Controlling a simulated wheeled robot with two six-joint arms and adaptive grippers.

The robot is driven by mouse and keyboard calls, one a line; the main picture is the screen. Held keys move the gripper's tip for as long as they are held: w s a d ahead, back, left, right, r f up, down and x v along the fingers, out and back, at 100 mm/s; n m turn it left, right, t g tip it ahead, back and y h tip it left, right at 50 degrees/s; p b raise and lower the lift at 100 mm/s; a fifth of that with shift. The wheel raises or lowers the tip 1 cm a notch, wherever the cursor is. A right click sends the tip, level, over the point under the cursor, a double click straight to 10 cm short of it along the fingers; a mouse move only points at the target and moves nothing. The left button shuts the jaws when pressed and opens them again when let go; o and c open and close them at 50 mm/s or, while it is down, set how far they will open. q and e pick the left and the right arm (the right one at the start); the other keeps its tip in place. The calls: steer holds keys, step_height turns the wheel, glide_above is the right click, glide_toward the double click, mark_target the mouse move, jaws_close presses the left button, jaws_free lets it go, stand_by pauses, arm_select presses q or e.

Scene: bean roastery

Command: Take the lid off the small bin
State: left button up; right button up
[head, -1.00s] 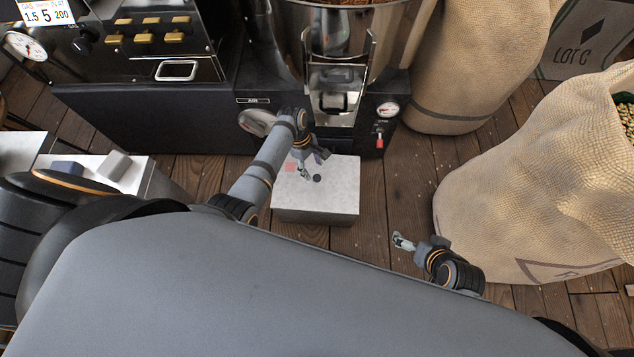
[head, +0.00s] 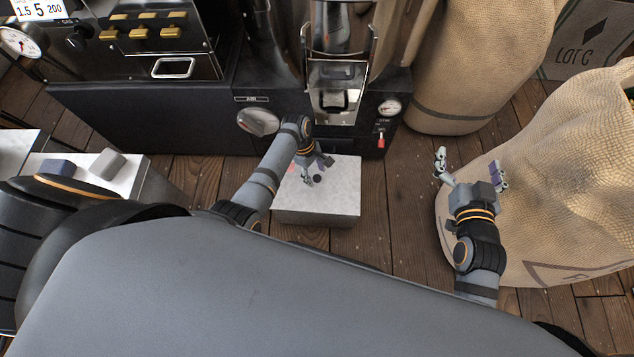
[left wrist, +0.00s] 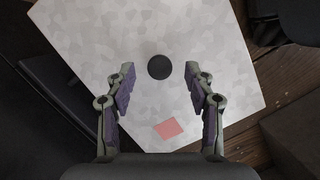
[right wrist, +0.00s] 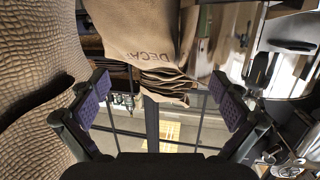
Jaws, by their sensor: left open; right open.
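The small bin (head: 315,218) is a low grey box on the floor in front of the roaster. Its pale mottled lid (head: 346,178) is on top, with a round dark knob (left wrist: 159,67) in the middle and a pink square (left wrist: 168,128) near one edge. My left gripper (head: 317,172) is open over the lid. In the left wrist view its fingers (left wrist: 160,82) stand either side of the knob, apart from it; their height above the lid is hard to tell. My right gripper (head: 468,162) is open and empty, raised to the right of the bin, beside a burlap sack.
The black roaster base (head: 200,125) stands behind the bin. A large burlap sack (head: 560,190) fills the right, and another sack (head: 470,70) stands behind. A pale surface (head: 125,178) with small blocks is at the left. Wooden floor is clear between bin and sack.

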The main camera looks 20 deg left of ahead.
arm_select(q)
steer(key=shift+b+x, duration=0.45)
steer(key=shift+x, duration=0.45)
arm_select(e)
step_height(320, 180, up, 10)
steer(key=w+t, duration=0.1)
steer(key=t, duration=0.3)
steer(key=shift+w+t, duration=0.15)
steer(key=shift+t, duration=0.25)
steer(key=shift+d+r, duration=0.1)
arm_select(q)
jaws_close()
